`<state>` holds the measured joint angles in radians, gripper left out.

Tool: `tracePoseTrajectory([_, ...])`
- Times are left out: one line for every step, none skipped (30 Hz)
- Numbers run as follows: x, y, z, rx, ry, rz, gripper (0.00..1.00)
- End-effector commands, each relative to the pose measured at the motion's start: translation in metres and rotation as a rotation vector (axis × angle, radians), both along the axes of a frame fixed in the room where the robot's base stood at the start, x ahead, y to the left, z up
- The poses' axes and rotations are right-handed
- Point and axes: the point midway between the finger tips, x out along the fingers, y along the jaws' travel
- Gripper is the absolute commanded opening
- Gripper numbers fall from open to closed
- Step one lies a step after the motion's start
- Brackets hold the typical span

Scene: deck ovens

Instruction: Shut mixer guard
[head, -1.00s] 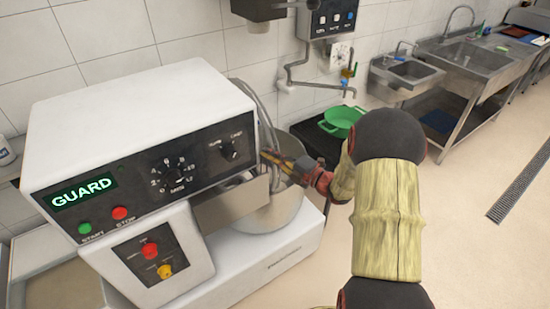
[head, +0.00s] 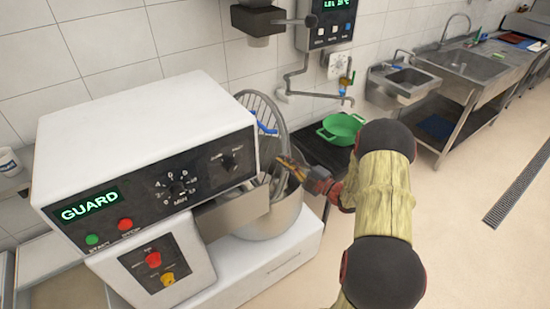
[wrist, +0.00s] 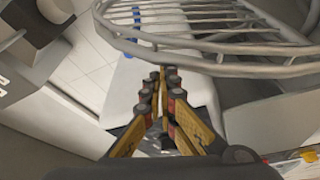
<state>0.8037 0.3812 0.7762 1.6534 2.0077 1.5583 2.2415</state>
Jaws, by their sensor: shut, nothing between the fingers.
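The mixer (head: 140,150) is a white machine with a black control panel; its display (head: 90,205) reads "GUARD". Its wire guard (head: 264,112) stands raised above the steel bowl (head: 275,217), with a blue part on it. In the wrist view the guard's curved bars (wrist: 215,40) cross the top, with a blue piece (wrist: 136,22) at the left. My gripper (head: 283,164) is shut and empty beside the guard, above the bowl's rim. In the wrist view its fingertips (wrist: 161,82) are together just below the guard's lower bars. I cannot tell whether they touch.
A green pot (head: 341,128) sits on a dark surface behind my arm. A wall controller (head: 328,22) and a pipe (head: 305,90) are above it. Steel sinks (head: 465,62) line the right wall. The floor at right is clear.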

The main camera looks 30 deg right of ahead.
Motion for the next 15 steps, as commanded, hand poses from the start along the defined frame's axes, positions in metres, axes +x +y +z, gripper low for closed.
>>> tracePoseTrajectory([0.0, -0.011, -0.002, 0.041, 0.004, -0.004, 0.0])
tracePoseTrajectory([0.0, -0.016, -0.004, 0.066, 0.004, -0.004, 0.0])
tracePoseTrajectory([0.0, -0.022, -0.008, 0.1, 0.006, -0.005, 0.0])
tracePoseTrajectory([0.001, -0.027, -0.01, 0.108, 0.005, -0.005, 0.0])
tracePoseTrajectory([0.001, -0.032, -0.012, 0.103, 0.005, -0.005, 0.0])
tracePoseTrajectory([0.001, -0.039, -0.016, 0.102, 0.004, -0.005, 0.0])
tracePoseTrajectory([0.001, -0.044, -0.019, 0.101, 0.004, -0.005, 0.0])
tracePoseTrajectory([0.001, -0.049, -0.022, 0.102, 0.005, -0.004, 0.0])
tracePoseTrajectory([0.002, -0.055, -0.028, 0.102, 0.005, -0.004, 0.0])
tracePoseTrajectory([0.002, -0.06, -0.031, 0.101, 0.003, -0.004, 0.0])
tracePoseTrajectory([0.002, -0.065, -0.035, 0.101, 0.004, -0.004, 0.0])
tracePoseTrajectory([0.002, -0.071, -0.041, 0.1, 0.004, -0.004, 0.0])
tracePoseTrajectory([0.002, -0.075, -0.045, 0.1, 0.004, -0.004, 0.0])
tracePoseTrajectory([0.003, -0.08, -0.049, 0.1, 0.004, -0.003, 0.0])
tracePoseTrajectory([0.003, -0.086, -0.055, 0.099, 0.003, -0.003, 0.0])
